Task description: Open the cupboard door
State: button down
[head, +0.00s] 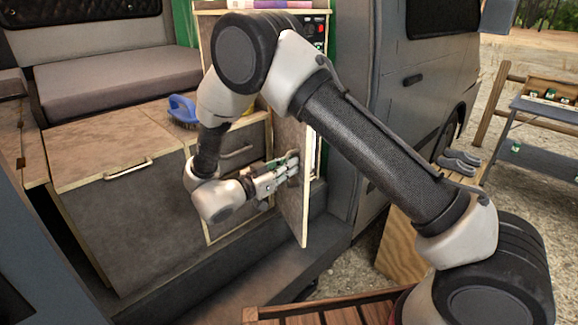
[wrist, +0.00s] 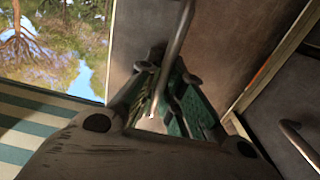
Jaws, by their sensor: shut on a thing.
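The cupboard door (head: 291,205) is a grey-brown panel with pale wooden edges. In the head view it stands swung out from the cupboard front, partly open, with a gap along its right side. My gripper (head: 286,170) is at the upper middle of the door's face, coming from the left. In the wrist view my gripper (wrist: 168,92) is shut around the door's metal bar handle (wrist: 180,38), in front of the door (wrist: 235,45). The fingers hide the handle's lower part, and in the head view they hide most of the handle.
A drawer front (head: 236,150) with a bar handle lies left of the door. A larger chest (head: 120,220) with a handle is further left. A blue brush (head: 183,110) lies on top. A slatted wooden surface (head: 325,312) is below, and a wooden box (head: 405,235) stands right.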

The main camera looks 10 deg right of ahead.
jog(key=c, duration=1.8)
grip_release()
jog(key=shift+s, duration=0.25)
jog(key=shift+c, duration=0.2)
jog(key=v, duration=1.2)
jog(key=shift+r, duration=0.15)
